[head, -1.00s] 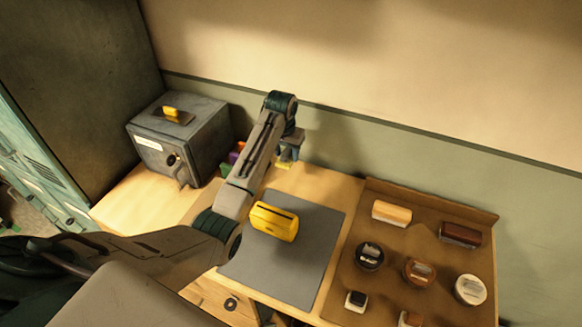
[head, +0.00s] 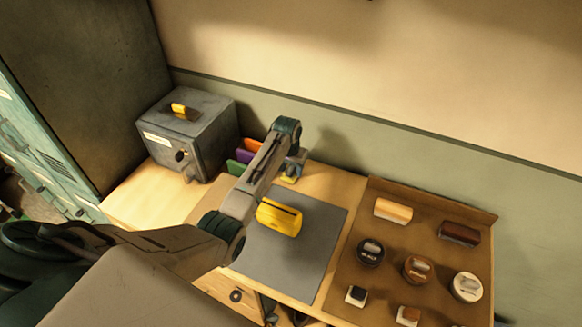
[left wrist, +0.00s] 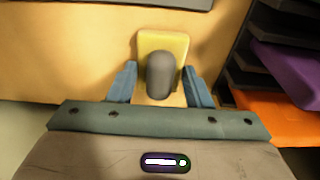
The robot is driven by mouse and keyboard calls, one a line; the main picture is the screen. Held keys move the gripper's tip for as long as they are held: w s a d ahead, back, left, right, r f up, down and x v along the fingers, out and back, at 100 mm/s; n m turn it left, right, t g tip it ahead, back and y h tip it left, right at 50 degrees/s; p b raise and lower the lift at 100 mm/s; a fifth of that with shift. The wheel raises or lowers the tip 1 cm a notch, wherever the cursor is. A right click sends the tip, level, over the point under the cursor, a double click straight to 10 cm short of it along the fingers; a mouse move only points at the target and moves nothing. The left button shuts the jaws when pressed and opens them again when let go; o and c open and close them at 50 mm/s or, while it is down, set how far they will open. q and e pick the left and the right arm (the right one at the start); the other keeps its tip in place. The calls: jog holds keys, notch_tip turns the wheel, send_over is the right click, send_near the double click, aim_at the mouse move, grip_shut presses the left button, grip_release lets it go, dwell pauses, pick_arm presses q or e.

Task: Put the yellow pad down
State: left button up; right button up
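The yellow pad (left wrist: 163,45) with its grey rounded grip (left wrist: 161,75) shows in the left wrist view, by the light wooden tabletop. In the head view the pad (head: 289,179) is a small yellow patch below my left gripper (head: 294,165), largely hidden by the arm. In the left wrist view the blue fingers of my left gripper (left wrist: 161,84) stand on both sides of the grey grip, with a visible gap on each side, so it looks open. The pad appears to rest on the table, though its underside is hidden. My right gripper is not in view.
Orange, purple and green upright pieces (head: 245,156) stand close left of the gripper. A yellow tin-like block (head: 279,217) lies on the grey mat (head: 290,262). A grey metal box (head: 200,125) stands at left.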

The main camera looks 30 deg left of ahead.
aim_at(289, 171)
pick_arm(q)
jog(key=o, duration=0.4)
jog(key=shift+r, duration=0.15)
notch_tip(289, 171, up, 12)
jog(key=s+b, duration=0.1)
jog(key=b, duration=0.2)
jog(key=shift+s, duration=0.4)
